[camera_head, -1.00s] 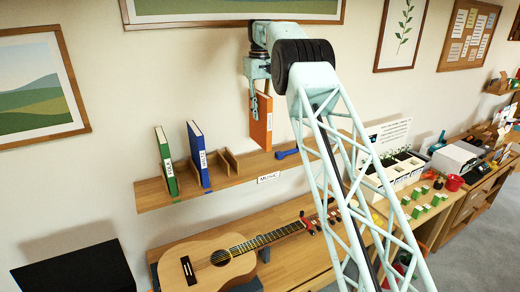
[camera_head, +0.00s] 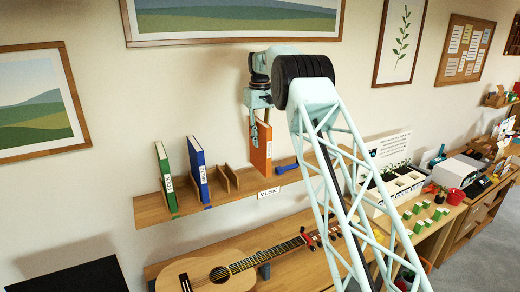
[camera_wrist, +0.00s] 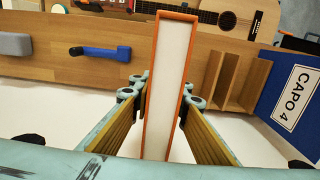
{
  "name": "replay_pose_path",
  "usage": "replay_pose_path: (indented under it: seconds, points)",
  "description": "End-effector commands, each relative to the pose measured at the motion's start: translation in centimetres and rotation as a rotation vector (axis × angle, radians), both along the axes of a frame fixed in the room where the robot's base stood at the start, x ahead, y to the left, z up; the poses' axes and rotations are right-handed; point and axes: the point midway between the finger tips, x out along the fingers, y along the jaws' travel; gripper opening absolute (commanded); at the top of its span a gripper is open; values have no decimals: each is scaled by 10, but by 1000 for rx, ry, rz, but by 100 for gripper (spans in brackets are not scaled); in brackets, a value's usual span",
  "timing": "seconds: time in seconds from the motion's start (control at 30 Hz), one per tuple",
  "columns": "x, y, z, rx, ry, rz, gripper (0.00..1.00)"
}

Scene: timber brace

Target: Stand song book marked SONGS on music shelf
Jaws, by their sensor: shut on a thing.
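My gripper (camera_head: 257,122) is shut on an orange book (camera_head: 262,150), held upright over the right part of the shelf marked MUSIC (camera_head: 230,192). In the wrist view the orange book (camera_wrist: 168,80) stands between the two fingers (camera_wrist: 160,100), its white page edge facing the camera. The book's lettering is mostly hidden; a white label shows on its spine in the head view. A green book (camera_head: 166,175) and a blue book (camera_head: 199,170) stand on the shelf's left part. Wooden dividers (camera_head: 229,178) form a slot right of the blue book.
A blue capo-like tool (camera_head: 287,168) lies on the shelf to the right of the orange book; it also shows in the wrist view (camera_wrist: 100,53). A guitar (camera_head: 225,268) lies on the bench below. Planter boxes (camera_head: 395,185) stand further right.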

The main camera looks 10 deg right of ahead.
Motion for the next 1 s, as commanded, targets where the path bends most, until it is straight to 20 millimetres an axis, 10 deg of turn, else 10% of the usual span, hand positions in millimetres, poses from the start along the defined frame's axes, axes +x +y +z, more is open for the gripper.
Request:
replay_pose_path:
  seconds: [0.93,1.0]
  points:
    - [0,0,-41,0,0,0,1]
    - [0,0,-41,0,1,0,22]
